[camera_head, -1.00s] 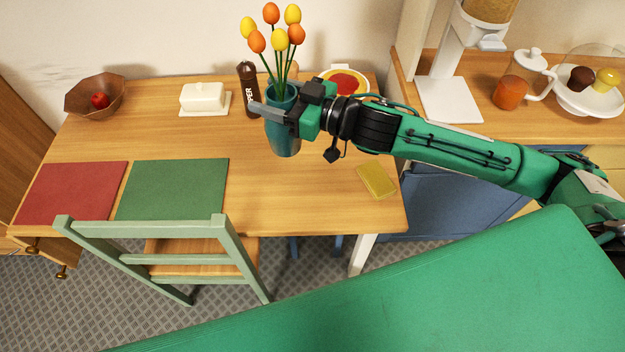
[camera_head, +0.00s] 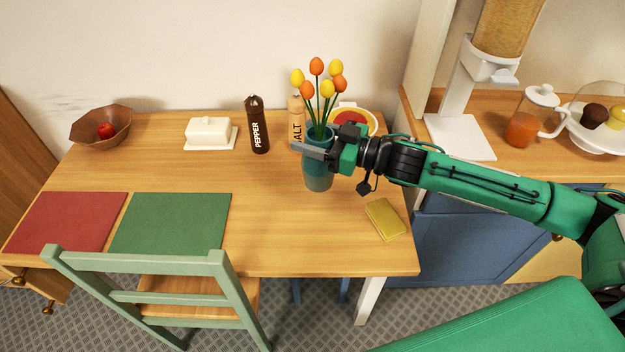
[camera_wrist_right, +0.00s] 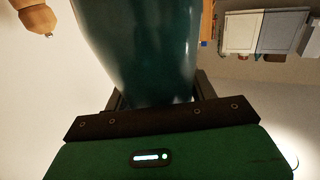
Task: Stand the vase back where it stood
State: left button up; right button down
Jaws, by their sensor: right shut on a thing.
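The teal vase (camera_head: 319,176) holds several orange and yellow tulips (camera_head: 318,82). It is upright over the right part of the wooden table (camera_head: 265,215). My right gripper (camera_head: 318,150) is shut on the vase near its upper part, reaching in from the right. In the right wrist view the vase (camera_wrist_right: 140,45) fills the space between the fingers. I cannot tell whether its base touches the table. My left gripper is not in view.
Behind the vase stand a salt mill (camera_head: 297,115), a pepper mill (camera_head: 257,125) and a plate (camera_head: 365,119). A yellow sponge-like block (camera_head: 384,219) lies at the table's right edge. A butter dish (camera_head: 211,132) is farther left. The table's middle is clear.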

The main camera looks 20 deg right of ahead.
aim_at(312, 178)
notch_tip(312, 178, down, 9)
jog(key=shift+r, duration=0.1)
jog(key=shift+f, duration=1.75)
jog(key=shift+c, duration=2.3)
grip_release()
jog(key=shift+f, duration=0.15)
